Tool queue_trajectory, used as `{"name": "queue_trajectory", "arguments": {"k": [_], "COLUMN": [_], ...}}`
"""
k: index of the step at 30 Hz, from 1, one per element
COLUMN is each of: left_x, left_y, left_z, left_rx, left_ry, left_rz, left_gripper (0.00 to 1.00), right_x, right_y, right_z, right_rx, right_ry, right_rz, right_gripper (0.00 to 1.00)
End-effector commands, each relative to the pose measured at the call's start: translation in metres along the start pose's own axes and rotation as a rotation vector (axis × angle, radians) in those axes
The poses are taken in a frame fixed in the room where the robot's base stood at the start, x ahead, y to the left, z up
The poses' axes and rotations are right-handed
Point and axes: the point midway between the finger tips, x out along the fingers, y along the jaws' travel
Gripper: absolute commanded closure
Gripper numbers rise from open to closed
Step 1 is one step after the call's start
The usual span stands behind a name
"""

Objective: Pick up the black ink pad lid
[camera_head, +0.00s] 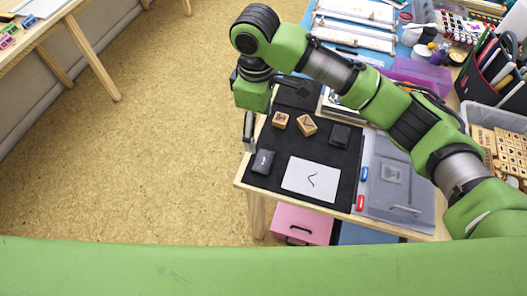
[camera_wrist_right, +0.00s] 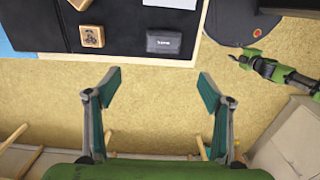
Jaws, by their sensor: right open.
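A closed-looking black ink pad (camera_head: 262,162) with pale lettering on its top lies at the left edge of the dark mat. It also shows in the right wrist view (camera_wrist_right: 164,43), near the table edge; I cannot tell where its lid meets its base. My right gripper (camera_head: 249,132) hangs by the table's left edge, apart from the pad. In the wrist view its two fingers (camera_wrist_right: 160,88) are spread wide with nothing between them. My left gripper (camera_wrist_right: 240,60) seems to show small at the right of the wrist view, its jaws unclear.
Another black pad (camera_head: 340,135) lies further right on the mat. Two wooden stamps (camera_head: 280,120) (camera_head: 307,125) stand behind. White paper (camera_head: 311,180) with a dark mark lies beside the lettered pad. A grey case (camera_head: 398,180) is at the right. Open floor lies left of the table.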

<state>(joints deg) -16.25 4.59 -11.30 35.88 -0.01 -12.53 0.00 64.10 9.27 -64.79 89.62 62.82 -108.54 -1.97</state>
Motion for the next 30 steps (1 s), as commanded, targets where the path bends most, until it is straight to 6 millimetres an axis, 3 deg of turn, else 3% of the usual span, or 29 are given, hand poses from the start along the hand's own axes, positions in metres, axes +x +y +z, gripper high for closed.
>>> {"name": "queue_trajectory", "arguments": {"k": [9, 22, 30], "left_x": [-0.005, -0.012, -0.014], "left_y": [0.005, 0.003, 0.003], "left_z": [0.032, 0.009, 0.01], "left_rx": [0.002, 0.004, 0.004], "left_ry": [-0.044, -0.013, -0.014], "left_rz": [0.006, 0.004, 0.004], "left_gripper": [0.6, 0.6, 0.6], "right_x": [0.058, 0.102, 0.133], "right_y": [-0.001, -0.004, -0.004], "right_z": [0.001, 0.002, 0.002], "right_rx": [0.002, 0.002, 0.0], "right_ry": [-0.002, -0.003, 0.0], "right_rz": [-0.002, -0.003, 0.0], "right_gripper": [0.26, 0.26, 0.26]}}
